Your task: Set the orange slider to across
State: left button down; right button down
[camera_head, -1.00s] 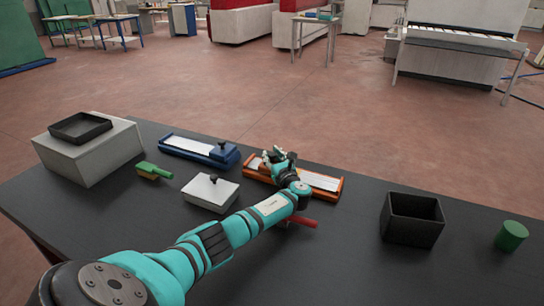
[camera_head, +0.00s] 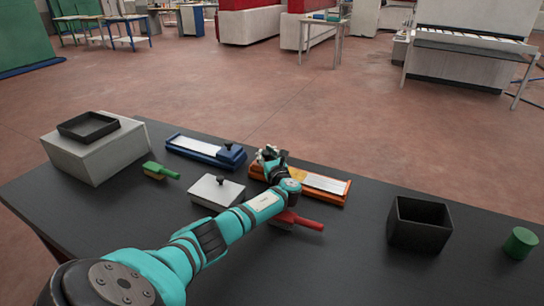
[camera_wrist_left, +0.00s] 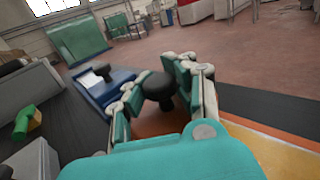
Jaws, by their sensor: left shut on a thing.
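The orange slider (camera_head: 325,184) is a low orange tray with a pale strip on the black table. Its left end is largely covered by my left gripper (camera_head: 268,155). In the left wrist view, the fingers of the left gripper (camera_wrist_left: 163,95) are closed around a black knob (camera_wrist_left: 158,87). The knob stands on an orange block (camera_wrist_left: 150,128), partly hidden by the fingers. My right gripper does not show.
A blue slider (camera_head: 205,151) lies just left and behind. A white block with a black knob (camera_head: 216,190), a red-handled tool (camera_head: 303,221) and a green-handled brush (camera_head: 160,170) lie nearby. A black box (camera_head: 418,224) and green cylinder (camera_head: 520,243) stand at right.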

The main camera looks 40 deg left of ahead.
aim_at(267, 157)
pick_arm(q)
jog(key=c, duration=1.5)
grip_release()
jog(key=shift+f, duration=0.1)
jog(key=shift+c, duration=0.2)
jog(key=o, duration=0.5)
jog(key=shift+s+r, duration=0.2)
jog(key=shift+s, duration=0.1)
jog(key=shift+o, duration=0.2)
jog(key=shift+w+d+f, duration=0.1)
jog(key=shift+w+d, duration=0.05)
jog(key=shift+d, duration=0.3)
jog(key=v, duration=0.6)
jog(key=shift+s+d, duration=0.25)
jog(key=shift+s, duration=0.2)
